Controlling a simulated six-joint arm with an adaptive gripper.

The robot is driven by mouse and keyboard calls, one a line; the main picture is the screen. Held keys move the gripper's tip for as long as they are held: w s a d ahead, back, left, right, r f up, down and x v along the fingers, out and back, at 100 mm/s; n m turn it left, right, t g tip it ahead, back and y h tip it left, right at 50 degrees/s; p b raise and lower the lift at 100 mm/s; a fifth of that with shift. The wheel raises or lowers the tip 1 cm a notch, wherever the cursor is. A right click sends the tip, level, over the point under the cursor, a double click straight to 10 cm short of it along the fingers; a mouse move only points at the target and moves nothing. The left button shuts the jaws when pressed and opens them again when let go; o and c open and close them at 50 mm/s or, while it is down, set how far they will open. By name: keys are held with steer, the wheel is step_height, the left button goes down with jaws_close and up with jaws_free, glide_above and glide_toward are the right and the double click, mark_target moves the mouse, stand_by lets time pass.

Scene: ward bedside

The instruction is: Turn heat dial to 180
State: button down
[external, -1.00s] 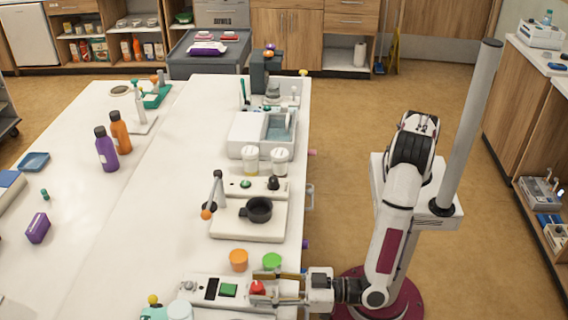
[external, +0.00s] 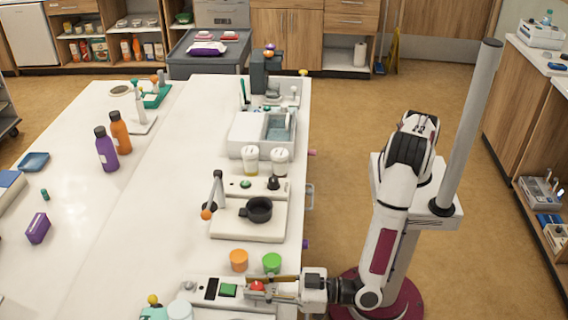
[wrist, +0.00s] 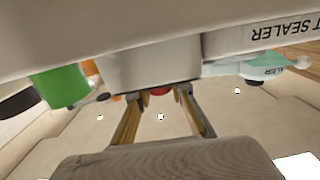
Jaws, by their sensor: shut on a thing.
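The red dial (external: 257,286) sits on the right part of the heat sealer's panel (external: 199,283), near the front edge of the table in the external view. My gripper (external: 259,287) reaches in from the right, level, with its fingers on either side of the dial. It is shut on the dial. In the wrist view, my gold fingers (wrist: 160,98) reach up to the dial, and only a small red part (wrist: 160,92) shows between the tips. The sealer's lettering is partly visible. The dial's scale and pointer cannot be read.
A green-lidded jar (external: 272,262) and an orange-lidded jar (external: 239,260) stand just behind the sealer, close to my fingers. A green button (external: 229,290) and a dark display (external: 211,288) lie left of the dial.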

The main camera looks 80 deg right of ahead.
steer(key=shift+m+g+h, duration=0.3)
steer(key=shift+m+h, duration=1.3)
steer(key=shift+h, duration=0.9)
steer(key=c, duration=1.8)
jaws_free()
steer(key=shift+o, duration=0.2)
steer(key=v, duration=1.2)
steer(key=shift+w+r, duration=0.1)
